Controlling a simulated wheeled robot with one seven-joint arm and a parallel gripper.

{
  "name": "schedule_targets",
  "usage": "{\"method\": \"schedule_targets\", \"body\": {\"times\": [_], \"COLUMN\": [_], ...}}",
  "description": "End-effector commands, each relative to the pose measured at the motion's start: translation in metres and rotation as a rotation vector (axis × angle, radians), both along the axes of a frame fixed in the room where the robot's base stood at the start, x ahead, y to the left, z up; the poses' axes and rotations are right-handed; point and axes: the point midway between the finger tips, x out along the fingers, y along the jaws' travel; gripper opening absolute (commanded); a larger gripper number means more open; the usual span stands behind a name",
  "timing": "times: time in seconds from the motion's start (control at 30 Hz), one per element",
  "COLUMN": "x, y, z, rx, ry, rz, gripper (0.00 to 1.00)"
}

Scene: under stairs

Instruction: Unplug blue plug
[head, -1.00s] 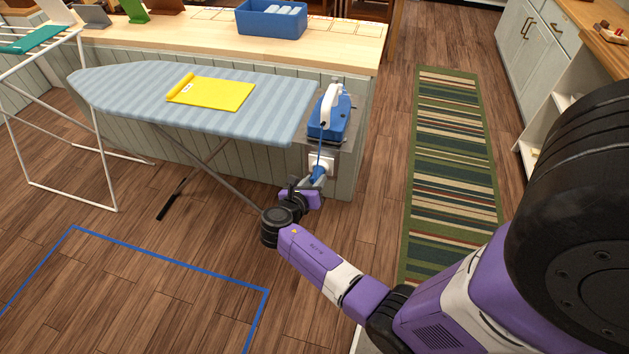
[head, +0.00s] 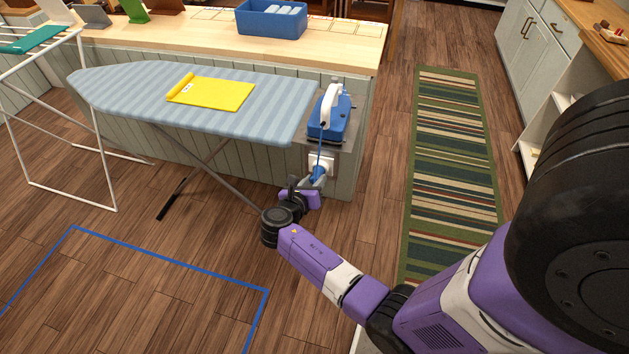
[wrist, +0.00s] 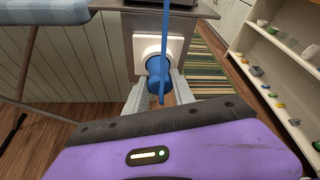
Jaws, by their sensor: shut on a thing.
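The blue plug (wrist: 157,72) sits at the white wall socket (wrist: 171,46) on the end of the counter. My gripper (wrist: 158,92) is shut on the plug, with one grey finger on each side of it. In the head view the plug (head: 318,172) shows just above my gripper (head: 312,184), in front of the socket (head: 327,160). A blue cord runs up from the plug to a blue and white iron (head: 328,117). The wrist view does not show clearly whether the prongs are still in the socket.
The ironing board (head: 130,88) with a folded yellow cloth (head: 212,92) stands left of the socket. Its thin legs come near my wrist. A striped rug (head: 455,160) lies to the right.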

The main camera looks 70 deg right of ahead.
Motion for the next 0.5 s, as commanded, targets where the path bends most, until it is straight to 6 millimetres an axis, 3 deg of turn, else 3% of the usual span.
{"method": "schedule_targets", "body": {"times": [0.5], "x": [0.0], "y": [0.011], "z": [0.001], "rx": [0.0], "ry": [0.001], "rz": [0.001], "gripper": [0.0]}}
